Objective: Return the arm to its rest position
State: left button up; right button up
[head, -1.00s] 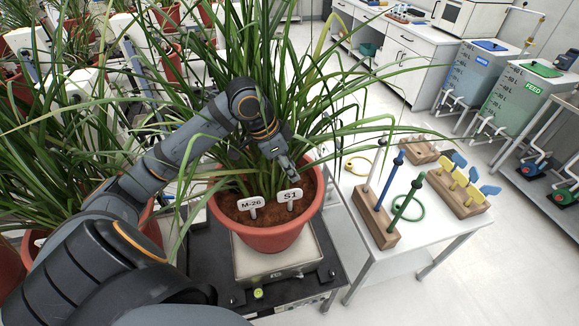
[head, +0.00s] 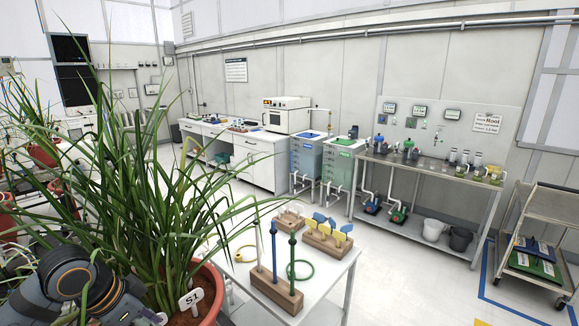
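My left arm (head: 75,280) shows in the lower left corner of the head view, in front of the potted plant. Its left gripper (head: 152,318) is only partly visible at the bottom edge, beside the pot; its fingers are cut off or hidden by leaves. The terracotta pot (head: 211,296) holds a tall grassy plant (head: 160,215) and a white S1 tag (head: 190,299). The lower part of the pot is out of view. My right gripper is not in view.
A white side table (head: 325,275) right of the pot bears a wooden peg stand (head: 277,292) with upright rods, a green ring (head: 300,270) and a block of yellow and blue tags (head: 328,238). Cabinets, tanks, a steel bench (head: 430,168) and a cart (head: 535,250) stand farther off. Floor between is clear.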

pick_arm(q)
jog(key=s+d+f+n, duration=0.2)
jog(key=d+f, duration=0.2)
jog(key=f, duration=0.7)
jog(key=s+f+n+y, duration=0.45)
jog(key=s+f, duration=0.35)
jog(key=s, duration=0.4)
notch_tip(320, 180, down, 27)
jog(key=s+a+g, duration=0.1)
jog(key=s+a, duration=0.1)
jog(key=a, duration=0.1)
jog(key=s+a+f+n+g, duration=0.1)
jog(key=s+f, duration=1.4)
jog(key=s, duration=0.2)
jog(key=shift+s+f+h, duration=0.15)
jog(key=shift+s+h, duration=0.2)
jog(key=shift+s, duration=0.05)
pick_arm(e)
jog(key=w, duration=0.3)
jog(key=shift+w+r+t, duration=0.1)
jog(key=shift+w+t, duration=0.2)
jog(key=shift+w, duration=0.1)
